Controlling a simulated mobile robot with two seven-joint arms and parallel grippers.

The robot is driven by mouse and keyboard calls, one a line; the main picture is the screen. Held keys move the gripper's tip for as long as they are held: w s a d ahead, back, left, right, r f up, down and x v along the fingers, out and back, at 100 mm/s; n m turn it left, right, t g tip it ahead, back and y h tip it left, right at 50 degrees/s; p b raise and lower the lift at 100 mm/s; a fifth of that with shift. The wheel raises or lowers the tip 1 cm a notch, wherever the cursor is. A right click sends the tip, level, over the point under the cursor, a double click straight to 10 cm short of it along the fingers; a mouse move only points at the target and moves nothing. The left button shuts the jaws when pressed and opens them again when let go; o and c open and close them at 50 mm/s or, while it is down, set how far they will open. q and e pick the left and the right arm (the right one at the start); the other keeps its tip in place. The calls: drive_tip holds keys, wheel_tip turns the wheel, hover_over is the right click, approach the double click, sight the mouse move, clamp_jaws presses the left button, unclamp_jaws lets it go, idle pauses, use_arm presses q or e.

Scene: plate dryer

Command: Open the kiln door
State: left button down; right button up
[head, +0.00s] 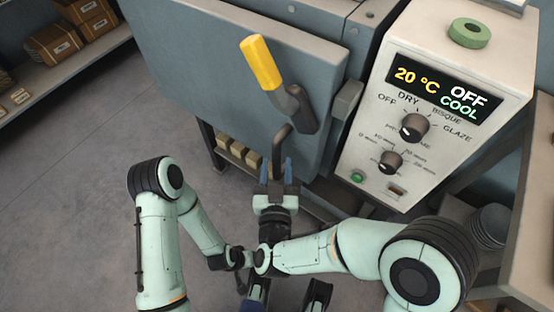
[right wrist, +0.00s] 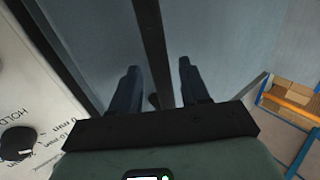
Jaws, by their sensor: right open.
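The kiln door (head: 215,75) is a large blue-grey panel in the head view, and it looks shut. A lever with a yellow grip (head: 262,62) and a dark bracket stands on its face. Below it is a dark bar handle (head: 281,142). My right gripper (head: 277,172) is open at the lower end of this bar. In the right wrist view a dark bar (right wrist: 150,40) runs between the two open fingers (right wrist: 157,82); contact cannot be told.
A control box (head: 445,85) right of the door reads 20 °C, OFF and COOL. A shelf with boxes (head: 55,42) is at upper left. Open floor (head: 70,190) lies left of the door. A table edge (head: 535,220) is at right.

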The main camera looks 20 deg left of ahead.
drive_tip(key=shift+x, duration=1.2)
clamp_jaws()
drive_tip(key=shift+s+a, duration=0.1)
